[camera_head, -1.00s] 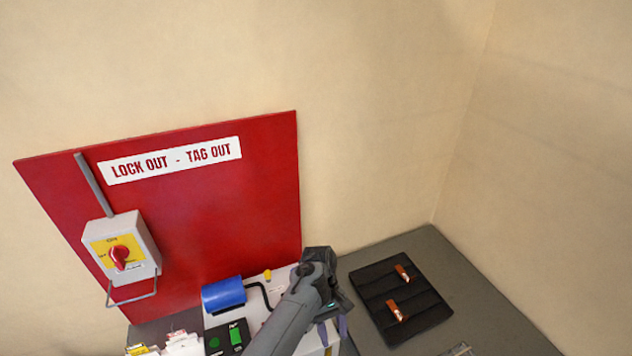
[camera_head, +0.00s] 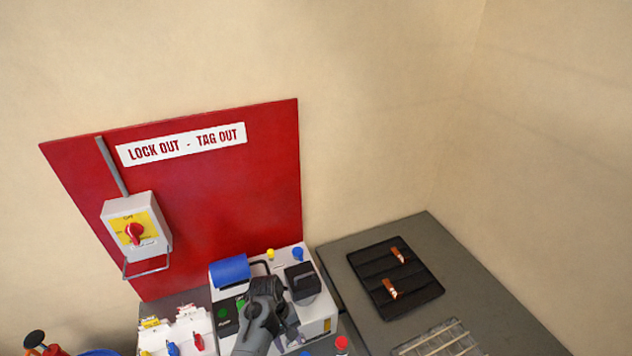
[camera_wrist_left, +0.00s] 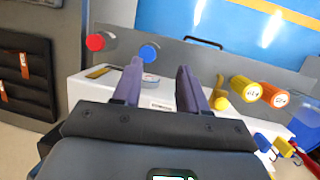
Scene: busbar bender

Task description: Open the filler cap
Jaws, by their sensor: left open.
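Which one is the filler cap I cannot tell. My left gripper (camera_head: 290,336) is over the front half of the unit, pointing down. In the left wrist view its two purple fingers (camera_wrist_left: 158,88) are apart with nothing between them. A yellow knob-like piece (camera_wrist_left: 220,98) shows just right of the fingers there. My right gripper is not in view.
The black tray (camera_head: 432,300) with copper pieces lies right. The red lockout board (camera_head: 250,200) with a rotary switch (camera_head: 134,234) stands behind.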

